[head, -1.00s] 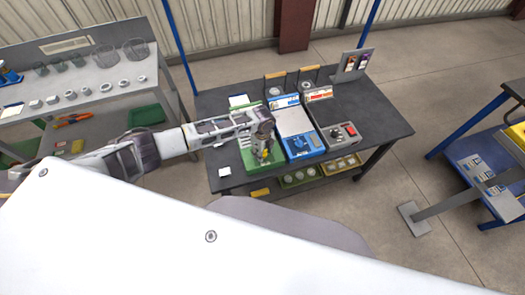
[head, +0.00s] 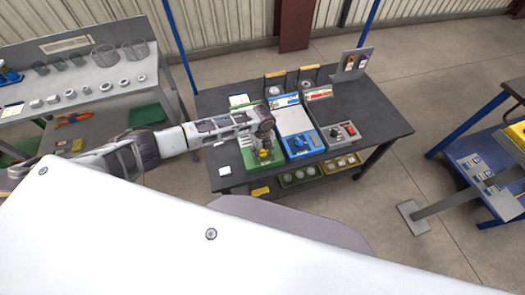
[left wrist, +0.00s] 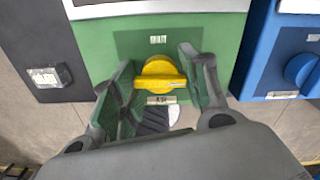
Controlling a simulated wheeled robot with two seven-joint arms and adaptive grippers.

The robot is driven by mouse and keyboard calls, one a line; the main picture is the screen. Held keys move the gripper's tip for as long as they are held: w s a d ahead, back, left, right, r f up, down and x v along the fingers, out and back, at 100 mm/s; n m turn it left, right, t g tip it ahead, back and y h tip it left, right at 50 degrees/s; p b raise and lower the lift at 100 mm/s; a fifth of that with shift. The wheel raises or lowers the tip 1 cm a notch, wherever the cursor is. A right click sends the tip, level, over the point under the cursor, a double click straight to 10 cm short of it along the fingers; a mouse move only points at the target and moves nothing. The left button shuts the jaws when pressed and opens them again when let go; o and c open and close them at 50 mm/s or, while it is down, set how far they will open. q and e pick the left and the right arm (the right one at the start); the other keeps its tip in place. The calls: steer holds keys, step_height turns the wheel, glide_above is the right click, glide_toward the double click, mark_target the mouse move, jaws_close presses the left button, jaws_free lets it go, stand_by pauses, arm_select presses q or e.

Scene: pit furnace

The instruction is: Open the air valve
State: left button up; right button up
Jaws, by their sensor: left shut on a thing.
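The yellow air valve knob (left wrist: 160,70) is on the front of a green unit (left wrist: 105,38), above a small label. It also shows in the head view (head: 264,154), mostly covered by my left gripper. The knob's grip bar lies about level in the left wrist view. My left gripper (left wrist: 161,84) is shut on the knob, with one finger at each end of the bar. It also shows in the head view (head: 262,146) at the green unit on the dark table. My right gripper is not in view.
A blue unit with a blue knob (head: 300,143) stands just right of the green one. A grey box (head: 340,132) with a red button is further right on the dark table (head: 385,118). A bench with rings and baskets (head: 85,108) is at the left.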

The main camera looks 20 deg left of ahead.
mark_target(262, 151)
arm_select(q)
steer(key=o, duration=0.8)
steer(key=shift+r, duration=0.1)
steer(key=shift+r, duration=5.9)
steer(key=shift+s+f, duration=0.1)
